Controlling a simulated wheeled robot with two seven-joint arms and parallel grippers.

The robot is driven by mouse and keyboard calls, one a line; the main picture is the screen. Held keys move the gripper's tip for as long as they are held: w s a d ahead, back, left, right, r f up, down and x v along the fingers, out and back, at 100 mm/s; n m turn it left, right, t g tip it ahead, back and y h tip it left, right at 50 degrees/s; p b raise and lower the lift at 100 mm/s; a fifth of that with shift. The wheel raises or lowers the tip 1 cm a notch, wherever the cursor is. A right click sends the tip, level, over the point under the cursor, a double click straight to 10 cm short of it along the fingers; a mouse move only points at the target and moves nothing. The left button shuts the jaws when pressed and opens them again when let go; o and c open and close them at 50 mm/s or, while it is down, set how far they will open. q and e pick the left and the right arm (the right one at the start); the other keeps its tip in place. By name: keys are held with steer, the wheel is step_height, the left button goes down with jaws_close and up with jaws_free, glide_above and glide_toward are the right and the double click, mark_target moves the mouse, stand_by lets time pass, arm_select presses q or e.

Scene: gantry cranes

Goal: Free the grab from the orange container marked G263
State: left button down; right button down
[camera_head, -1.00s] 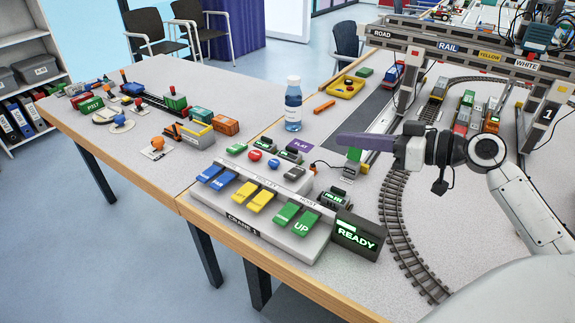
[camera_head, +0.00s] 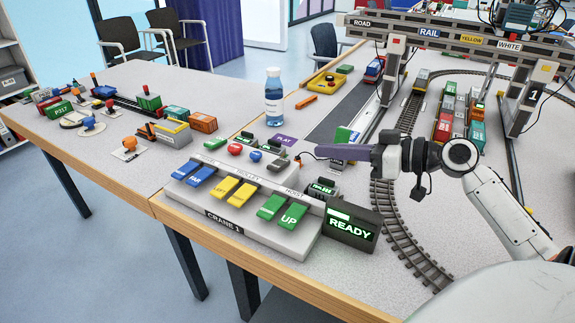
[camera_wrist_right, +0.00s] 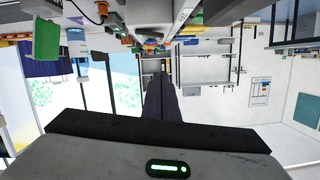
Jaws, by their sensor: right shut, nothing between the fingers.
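My right gripper (camera_head: 320,151) is shut and empty, its purple fingers pointing left above the table behind the crane console (camera_head: 227,218). It touches no key that I can make out. In the right wrist view its fingers (camera_wrist_right: 160,98) show dark against an upside-down room. The console has blue, yellow and green keys; the front green one (camera_head: 290,217) reads UP. The display (camera_head: 350,233) beside it reads READY. Several containers (camera_head: 460,122) stand under the gantry crane (camera_head: 445,38). I cannot read G263 on any container or make out the grab. My left gripper is out of view.
A water bottle (camera_head: 274,97) stands behind the console. A curved track (camera_head: 402,238) runs right of the display. An orange container (camera_head: 202,122) and other models stand on the left table. A yellow tray (camera_head: 327,81) lies farther back.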

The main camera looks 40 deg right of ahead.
steer(key=p, duration=0.1)
glide_above(288, 165)
steer(key=s+a, duration=0.2)
steer(key=s, duration=0.1)
step_height(288, 165, down, 2)
steer(key=f, duration=0.3)
steer(key=a+f, duration=0.1)
steer(key=shift+s+f, duration=0.15)
steer(key=shift+s, duration=0.2)
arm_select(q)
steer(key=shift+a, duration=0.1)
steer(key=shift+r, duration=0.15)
